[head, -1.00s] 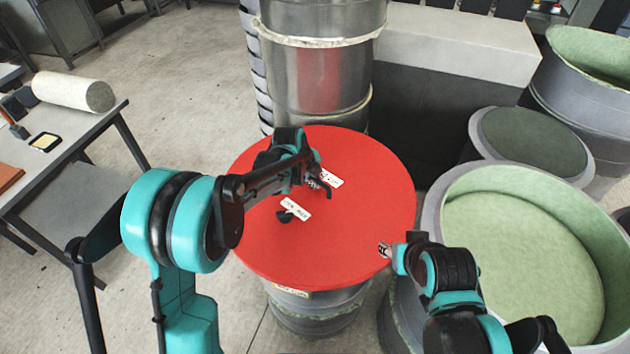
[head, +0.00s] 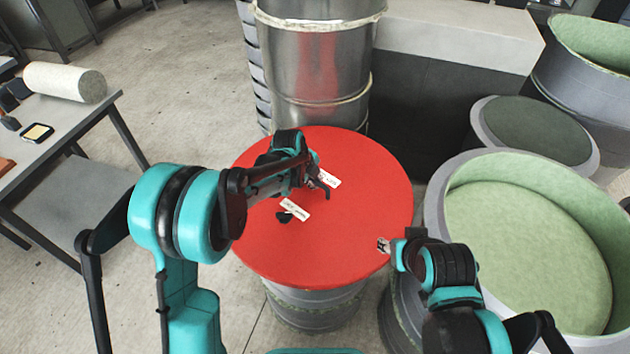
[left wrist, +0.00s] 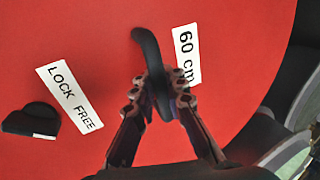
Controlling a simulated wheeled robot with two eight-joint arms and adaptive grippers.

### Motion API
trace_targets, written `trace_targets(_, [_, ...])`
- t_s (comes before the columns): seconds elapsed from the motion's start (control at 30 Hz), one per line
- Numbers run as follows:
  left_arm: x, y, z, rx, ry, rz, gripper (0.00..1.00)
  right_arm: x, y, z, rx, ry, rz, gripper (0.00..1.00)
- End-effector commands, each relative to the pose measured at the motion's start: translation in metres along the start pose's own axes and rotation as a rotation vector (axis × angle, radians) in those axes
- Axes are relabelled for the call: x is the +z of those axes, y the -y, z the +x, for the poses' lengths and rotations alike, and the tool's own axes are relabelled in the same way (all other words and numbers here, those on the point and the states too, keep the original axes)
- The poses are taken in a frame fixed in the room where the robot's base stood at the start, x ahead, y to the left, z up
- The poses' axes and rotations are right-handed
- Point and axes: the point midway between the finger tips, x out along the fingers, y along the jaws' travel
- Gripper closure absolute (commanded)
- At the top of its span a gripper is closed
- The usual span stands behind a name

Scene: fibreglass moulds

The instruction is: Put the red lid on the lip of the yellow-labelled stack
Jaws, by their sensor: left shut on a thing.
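The red lid (head: 360,205) is a wide round disc with white tags reading "60 cm" and "LOCK FREE". My left gripper (head: 318,184) is shut on the lid's dark curved handle, seen closely in the left wrist view (left wrist: 158,88). A small black knob (left wrist: 30,120) sits beside one tag. A grey stack (head: 318,308) shows below the lid's front edge; the lid hides its top, and no yellow label shows now. I cannot tell whether lid and stack touch. My right gripper (head: 385,245) is at the lid's right front rim; its finger opening is unclear.
A green-lined round mould (head: 520,250) stands close on the right, with a darker one (head: 535,135) behind. A tall metal drum stack (head: 318,70) and a pale-topped block (head: 455,40) stand behind the lid. A table (head: 70,125) is at left; floor between is clear.

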Motion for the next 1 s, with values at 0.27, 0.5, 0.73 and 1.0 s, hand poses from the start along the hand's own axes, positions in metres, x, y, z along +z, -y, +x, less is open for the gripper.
trace_targets(0.27, [0.0,-0.0003,0.0015,-0.001,0.0,0.0,1.0,0.0009,0.0,0.0013,0.0,0.0,0.0,0.6])
trace_targets(0.5, [0.0,-0.0017,0.0049,-0.001,0.0,0.0,0.86,0.0026,0.0,0.0036,0.0,0.0,0.0,0.6])
trace_targets(0.73, [0.0,-0.0017,0.0045,-0.001,0.0,0.0,0.63,0.0022,0.0,0.0031,0.0,0.0,0.0,0.6])
trace_targets(1.0, [0.0002,-0.0022,-0.0036,0.0,0.0,0.0,0.63,0.0023,0.0,0.0032,0.0,0.0,0.0,0.6])
